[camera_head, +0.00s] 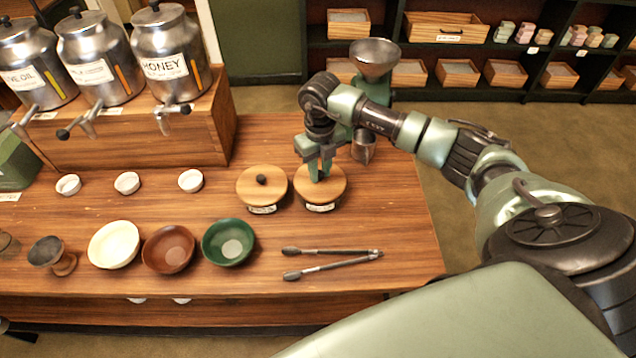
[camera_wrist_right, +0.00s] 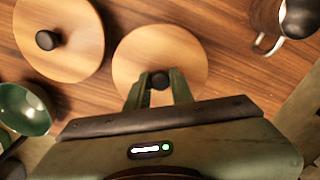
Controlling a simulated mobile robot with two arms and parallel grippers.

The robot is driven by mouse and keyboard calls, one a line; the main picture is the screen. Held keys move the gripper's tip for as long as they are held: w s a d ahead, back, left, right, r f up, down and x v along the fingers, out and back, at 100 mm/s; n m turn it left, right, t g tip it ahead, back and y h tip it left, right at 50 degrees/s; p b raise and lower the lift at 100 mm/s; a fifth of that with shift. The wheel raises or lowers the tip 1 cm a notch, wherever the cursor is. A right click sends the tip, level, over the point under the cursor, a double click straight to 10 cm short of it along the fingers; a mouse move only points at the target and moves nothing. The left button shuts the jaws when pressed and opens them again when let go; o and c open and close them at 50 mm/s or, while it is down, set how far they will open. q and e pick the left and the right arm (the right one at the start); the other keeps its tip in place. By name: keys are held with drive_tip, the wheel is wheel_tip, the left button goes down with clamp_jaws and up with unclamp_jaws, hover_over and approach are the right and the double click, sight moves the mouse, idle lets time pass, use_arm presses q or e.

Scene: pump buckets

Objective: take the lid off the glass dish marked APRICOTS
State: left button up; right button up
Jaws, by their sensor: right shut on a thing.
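Two dishes with round wooden lids stand side by side near the table's right end. My right gripper (camera_head: 319,174) is shut on the dark knob of the right-hand wooden lid (camera_head: 335,187); this lid also shows in the right wrist view (camera_wrist_right: 190,55). The lid appears to sit on its dish, whose front bears a white label (camera_head: 320,208) too small to read. The left-hand wooden lid (camera_head: 250,183) has a free dark knob, and its label (camera_head: 263,210) is also unreadable. I cannot tell which dish is marked APRICOTS.
Tongs (camera_head: 330,262) lie in front of the dishes. A green bowl (camera_head: 228,242), a brown bowl (camera_head: 168,249) and a cream bowl (camera_head: 114,244) stand to the left.

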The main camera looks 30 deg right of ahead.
drive_tip(key=shift+r+p, duration=1.1)
drive_tip(key=shift+r, duration=0.8)
drive_tip(key=shift+a, duration=0.1)
